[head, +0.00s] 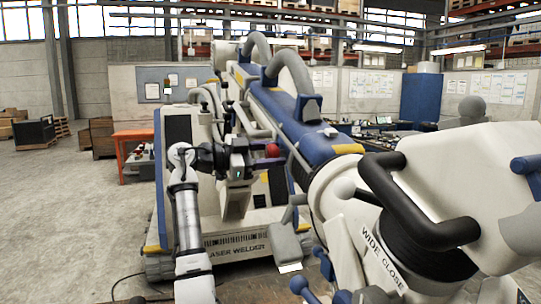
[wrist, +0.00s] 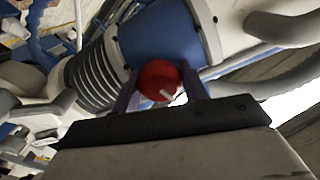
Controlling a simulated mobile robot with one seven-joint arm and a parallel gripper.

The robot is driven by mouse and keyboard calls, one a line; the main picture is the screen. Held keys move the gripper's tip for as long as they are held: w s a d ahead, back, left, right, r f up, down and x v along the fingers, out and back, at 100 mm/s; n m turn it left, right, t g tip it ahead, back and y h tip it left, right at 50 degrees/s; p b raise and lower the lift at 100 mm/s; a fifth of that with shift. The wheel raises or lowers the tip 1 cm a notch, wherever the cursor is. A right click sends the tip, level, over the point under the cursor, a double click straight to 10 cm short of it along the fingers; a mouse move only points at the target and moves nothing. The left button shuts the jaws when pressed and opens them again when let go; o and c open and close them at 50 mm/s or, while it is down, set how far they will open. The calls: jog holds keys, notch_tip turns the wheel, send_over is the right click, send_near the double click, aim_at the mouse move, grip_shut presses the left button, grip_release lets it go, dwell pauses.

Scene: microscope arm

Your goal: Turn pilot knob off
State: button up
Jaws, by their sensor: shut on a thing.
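The pilot knob (wrist: 158,80) is a round red knob with a white pointer line, on the blue and white microscope arm (wrist: 160,35). In the wrist view the pointer line slants toward the lower right. My gripper (wrist: 160,86) has one finger on each side of the knob and is shut on it. In the head view the red knob (head: 272,151) shows small between the fingertips of my gripper (head: 270,157), beside the blue and white arm (head: 285,112). The knob's base is hidden in both views.
A large white housing with a black handle (head: 415,210), marked "WIDE CLOSE", fills the right foreground. The welder base (head: 235,244) stands behind my arm. Open floor (head: 60,215) is at the left.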

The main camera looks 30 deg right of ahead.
dwell(0.4)
jog(key=o, duration=1)
jog(key=shift+a, duration=0.15)
jog(key=b+v, duration=0.4)
jog(key=v, duration=0.9)
jog(key=shift+a, duration=0.3)
